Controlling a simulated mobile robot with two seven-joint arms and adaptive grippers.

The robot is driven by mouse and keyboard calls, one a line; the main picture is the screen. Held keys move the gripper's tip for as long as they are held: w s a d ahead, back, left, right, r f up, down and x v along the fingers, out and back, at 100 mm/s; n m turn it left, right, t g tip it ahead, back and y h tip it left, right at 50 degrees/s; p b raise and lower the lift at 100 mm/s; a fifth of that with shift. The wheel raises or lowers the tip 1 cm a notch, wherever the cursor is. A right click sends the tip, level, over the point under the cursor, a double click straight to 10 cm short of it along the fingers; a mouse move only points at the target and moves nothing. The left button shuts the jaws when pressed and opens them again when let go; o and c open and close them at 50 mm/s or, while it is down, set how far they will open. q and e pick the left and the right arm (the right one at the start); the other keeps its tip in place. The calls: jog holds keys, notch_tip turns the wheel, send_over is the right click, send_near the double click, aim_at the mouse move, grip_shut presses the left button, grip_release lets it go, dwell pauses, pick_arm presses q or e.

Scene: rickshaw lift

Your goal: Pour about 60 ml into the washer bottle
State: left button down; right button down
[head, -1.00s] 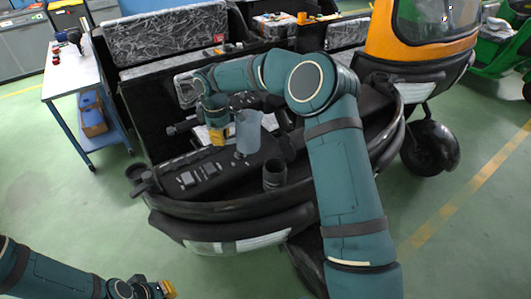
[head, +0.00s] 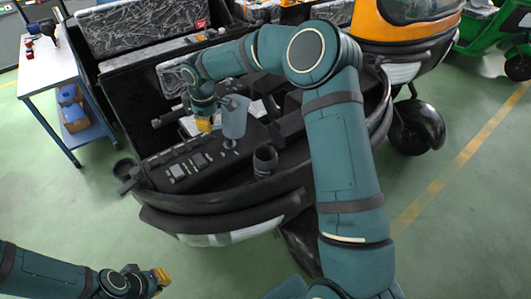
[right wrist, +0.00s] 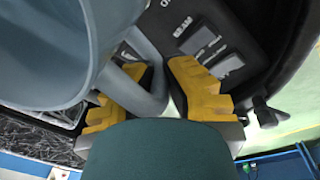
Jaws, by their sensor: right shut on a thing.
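A translucent blue-grey jug (head: 235,118) is held above the vehicle's black dashboard panel. In the right wrist view the jug (right wrist: 45,50) fills the upper left, with its curved handle (right wrist: 147,88) between yellow fingers. My right gripper (head: 205,122) is shut on this handle, left of the jug. The liquid level inside cannot be made out. A small grey round part (head: 229,144) lies just below the jug; I cannot tell whether it is the washer bottle's opening. My left gripper (head: 161,278), yellow-tipped, hangs over the floor at bottom left; its opening is unclear.
A black open cylinder (head: 265,160) stands on the dashboard right of the jug, and another black cup-like part (head: 125,170) sits at its left end. A white-topped blue table (head: 58,60) stands at far left. Green floor is clear in front.

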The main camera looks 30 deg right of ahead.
jog(key=s+d+r+t+y+b, duration=0.2)
jog(key=s+r+t+y+b, duration=0.2)
jog(key=t+b, duration=0.7)
jog(key=shift+s+d+t+b, duration=0.15)
jog(key=shift+s+t+b, duration=0.25)
jog(key=shift+s+b, duration=1.25)
